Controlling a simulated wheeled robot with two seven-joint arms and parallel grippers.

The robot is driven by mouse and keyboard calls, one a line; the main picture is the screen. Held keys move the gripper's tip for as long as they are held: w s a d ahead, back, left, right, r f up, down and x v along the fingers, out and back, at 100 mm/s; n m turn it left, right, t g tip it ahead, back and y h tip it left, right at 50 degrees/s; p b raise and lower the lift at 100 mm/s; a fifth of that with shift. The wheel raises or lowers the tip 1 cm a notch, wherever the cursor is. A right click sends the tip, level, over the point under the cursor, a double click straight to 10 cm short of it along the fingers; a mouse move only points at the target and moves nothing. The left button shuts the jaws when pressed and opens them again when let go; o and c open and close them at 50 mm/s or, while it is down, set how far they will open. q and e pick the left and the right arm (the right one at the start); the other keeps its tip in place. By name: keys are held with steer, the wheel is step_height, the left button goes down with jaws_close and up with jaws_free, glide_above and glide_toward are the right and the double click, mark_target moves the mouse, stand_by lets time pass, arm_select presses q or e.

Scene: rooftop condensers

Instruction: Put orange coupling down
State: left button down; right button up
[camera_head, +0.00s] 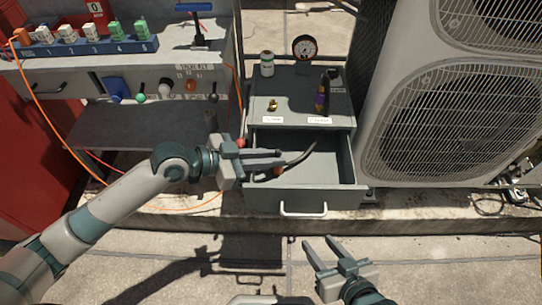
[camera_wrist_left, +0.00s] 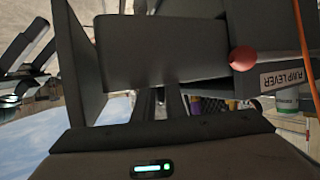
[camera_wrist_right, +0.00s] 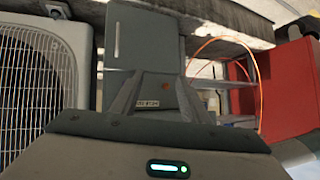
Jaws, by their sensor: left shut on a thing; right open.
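My left gripper (camera_head: 281,158) is over the open drawer (camera_head: 346,196) of the grey cabinet. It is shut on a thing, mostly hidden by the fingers. A small orange piece (camera_head: 278,170), likely the orange coupling, shows just below the fingertips. A dark curved hose-like part (camera_head: 303,156) lies beside the fingertips. In the left wrist view the fingers (camera_wrist_left: 172,100) show, but I cannot make out what they hold. My right gripper (camera_head: 318,240) is open and empty above the paving in front of the drawer; its spread fingers also show in the right wrist view (camera_wrist_right: 158,92).
The cabinet top (camera_head: 290,95) holds a gauge (camera_head: 305,47), a white-and-green can (camera_head: 267,64), a brass fitting (camera_head: 273,105) and a purple-handled tool (camera_head: 321,97). A red knob (camera_head: 241,143) is left of the drawer. A condenser (camera_head: 440,110) stands at right; an orange cord (camera_head: 190,207) hangs left.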

arm_select(q)
steer(key=shift+f, duration=0.35)
arm_select(e)
steer(key=shift+w+a+r+t, duration=0.3)
steer(key=shift+a+r, duration=0.05)
steer(key=shift+r, duration=0.15)
arm_select(q)
steer(key=c, duration=1.8)
jaws_free()
steer(key=shift+f, duration=0.1)
steer(key=shift+s, duration=0.1)
arm_select(e)
steer(key=shift+d, duration=0.1)
steer(key=shift+f, duration=0.1)
arm_select(q)
steer(key=shift+r, duration=0.7)
steer(key=v, duration=1.2)
arm_select(e)
steer(key=shift+s+d+f+g, duration=0.45)
steer(key=shift+s+f+g, duration=0.2)
steer(key=shift+f, duration=0.1)
steer(key=shift+s+a, duration=0.1)
steer(key=shift+a, duration=0.1)
